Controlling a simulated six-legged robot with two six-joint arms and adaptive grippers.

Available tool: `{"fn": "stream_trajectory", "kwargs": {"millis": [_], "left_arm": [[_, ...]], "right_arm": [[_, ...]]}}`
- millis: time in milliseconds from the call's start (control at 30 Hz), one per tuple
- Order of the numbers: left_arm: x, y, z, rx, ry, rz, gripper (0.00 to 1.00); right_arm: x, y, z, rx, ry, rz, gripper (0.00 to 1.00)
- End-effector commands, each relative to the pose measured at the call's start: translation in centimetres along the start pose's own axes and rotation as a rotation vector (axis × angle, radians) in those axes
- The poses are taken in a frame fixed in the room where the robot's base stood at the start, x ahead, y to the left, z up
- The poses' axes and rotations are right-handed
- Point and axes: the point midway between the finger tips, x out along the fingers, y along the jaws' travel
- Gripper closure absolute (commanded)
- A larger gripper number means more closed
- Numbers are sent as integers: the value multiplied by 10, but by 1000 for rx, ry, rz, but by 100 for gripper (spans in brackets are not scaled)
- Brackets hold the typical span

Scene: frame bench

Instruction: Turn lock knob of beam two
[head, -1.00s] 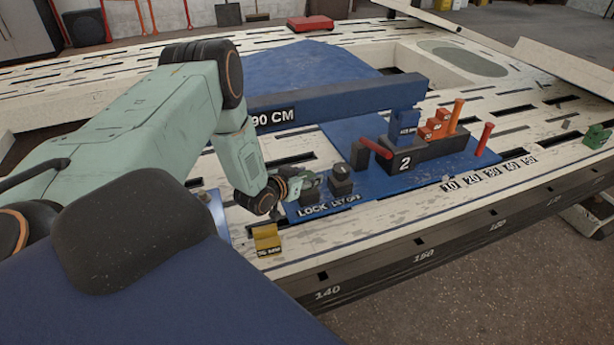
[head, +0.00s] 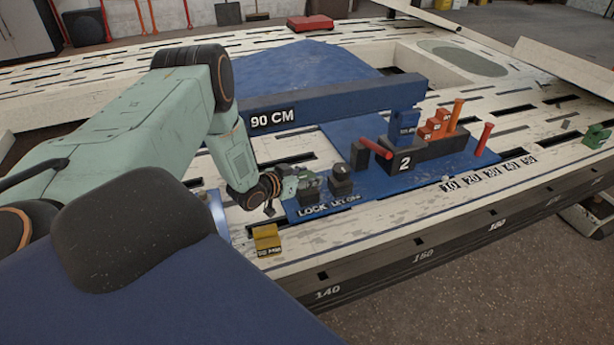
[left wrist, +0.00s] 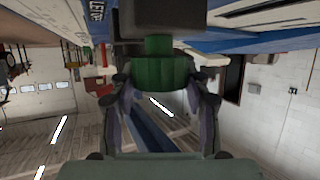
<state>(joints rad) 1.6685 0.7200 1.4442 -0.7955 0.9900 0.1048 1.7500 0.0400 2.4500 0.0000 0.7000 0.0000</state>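The lock knob (left wrist: 160,75) is a green, ribbed grip on a short green stem in front of a dark block. In the head view the dark lock block (head: 309,190) stands behind the word LOCK on the blue plate of beam two. My left gripper (head: 292,184) reaches it from the left. In the left wrist view the left gripper's fingers (left wrist: 162,82) lie on either side of the knob and appear to touch it. The knob's far side is hidden. My right gripper is in neither view.
A second dark knob block (head: 340,182) stands close on the right by LET OFF. The blue 90 CM beam (head: 340,103) runs behind. A black block marked 2 (head: 425,157) carries red and orange levers. A yellow block (head: 267,239) sits in front of the wrist.

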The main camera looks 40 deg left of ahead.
Motion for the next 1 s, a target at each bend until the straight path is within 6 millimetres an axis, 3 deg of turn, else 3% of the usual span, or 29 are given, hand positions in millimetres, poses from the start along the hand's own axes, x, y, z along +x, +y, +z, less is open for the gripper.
{"fn": "stream_trajectory", "kwargs": {"millis": [267, 633, 1000], "left_arm": [[0, 0, 0, 0, -1, 0, 29], [-4, -1, 0, -1, -1, -3, 29], [-54, -2, 0, -7, 1, -6, 29]], "right_arm": [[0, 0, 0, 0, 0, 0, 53], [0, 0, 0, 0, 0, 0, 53], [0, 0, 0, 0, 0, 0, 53]]}}
